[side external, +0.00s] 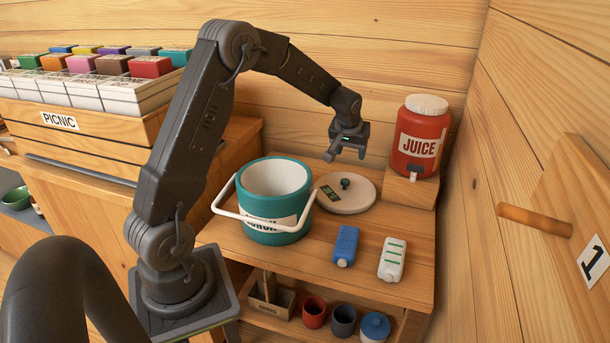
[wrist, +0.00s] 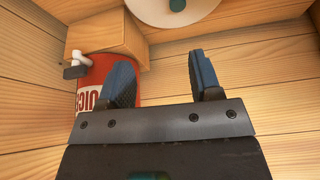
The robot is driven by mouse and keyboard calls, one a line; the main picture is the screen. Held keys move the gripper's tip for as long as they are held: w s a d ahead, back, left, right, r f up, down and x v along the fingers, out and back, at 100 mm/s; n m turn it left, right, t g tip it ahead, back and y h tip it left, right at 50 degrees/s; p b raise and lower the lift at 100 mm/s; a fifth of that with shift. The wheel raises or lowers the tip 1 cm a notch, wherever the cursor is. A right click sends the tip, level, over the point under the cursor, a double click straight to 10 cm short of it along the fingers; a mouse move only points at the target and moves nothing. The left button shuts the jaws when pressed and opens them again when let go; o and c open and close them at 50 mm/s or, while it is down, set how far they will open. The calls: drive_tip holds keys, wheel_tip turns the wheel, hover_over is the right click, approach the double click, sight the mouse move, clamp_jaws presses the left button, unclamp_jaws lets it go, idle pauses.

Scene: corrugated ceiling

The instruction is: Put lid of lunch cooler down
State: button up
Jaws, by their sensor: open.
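The teal lunch cooler (side external: 272,232) stands on the wooden table with its top open and its white handle swung down toward the front left. Its round white lid (side external: 352,200) with a teal knob (side external: 345,184) lies flat on the table to the right of the cooler. My gripper (side external: 348,152) is open and empty, above the table and over the far side of the lid. In the wrist view my gripper (wrist: 162,80) shows two separated blue-grey fingers with nothing between them. The lid also shows at the top edge of that view (wrist: 205,10), partly cut off.
A red juice dispenser (side external: 420,140) stands on a wooden block (side external: 410,190) just right of my gripper. Cups sit on the shelf below. Wooden walls close off the back and right.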

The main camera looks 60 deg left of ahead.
drive_tip(key=s+d+r+m+t+h, duration=0.1)
drive_tip(key=s+d+r+m, duration=0.3)
drive_tip(key=s+d+r, duration=1.1)
drive_tip(key=s+d+f+m+h, duration=0.1)
drive_tip(key=s+d+m, duration=0.1)
drive_tip(key=s+d, duration=0.2)
drive_tip(key=s+d+f+m+t+h, duration=0.1)
drive_tip(key=s+d, duration=0.4)
drive_tip(key=s, duration=0.5)
drive_tip(key=shift+m, duration=0.5)
